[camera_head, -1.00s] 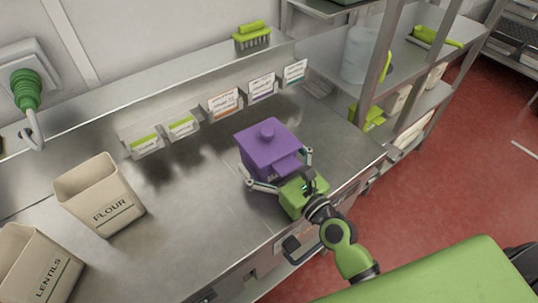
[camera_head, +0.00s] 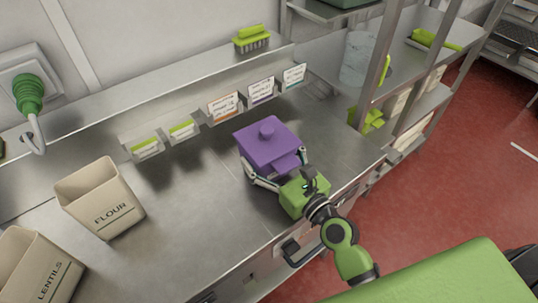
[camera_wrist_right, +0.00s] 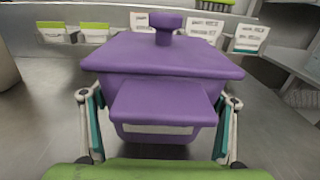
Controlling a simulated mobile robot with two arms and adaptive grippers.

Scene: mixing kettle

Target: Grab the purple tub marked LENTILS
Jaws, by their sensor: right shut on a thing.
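The tub seems to rest on the counter. My left gripper is not in view.
A beige bin marked FLOUR (camera_head: 101,198) and a beige bin marked LENTILS (camera_head: 38,268) stand at the left of the counter. Label cards (camera_head: 222,106) line the back ledge. A green brush (camera_head: 252,39) lies above. A shelf rack stands at right.

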